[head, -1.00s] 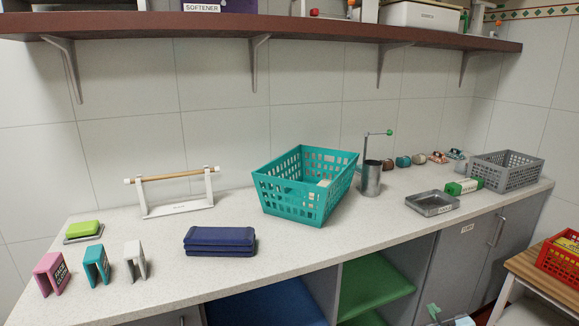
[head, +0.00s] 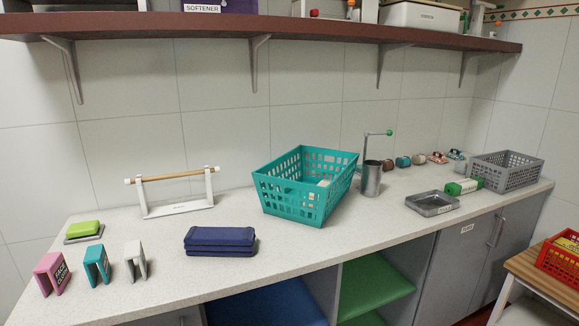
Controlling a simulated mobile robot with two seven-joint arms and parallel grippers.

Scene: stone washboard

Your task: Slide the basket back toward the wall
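A teal perforated basket (head: 306,186) stands upright on the speckled counter (head: 290,254), right of the middle of the view. Its back is close to the tiled wall (head: 225,115); the exact gap is hidden behind it. Something pale lies inside the basket, mostly hidden by its walls. A grey perforated basket (head: 508,174) stands at the counter's far right end, near the wall. Neither of my grippers is in view.
A metal cylinder with a crank (head: 370,180) stands just right of the teal basket. Folded navy cloths (head: 220,241) lie to its left front, and a white stand with a wooden rod (head: 176,193) is farther left. A shelf (head: 290,29) overhangs the counter.

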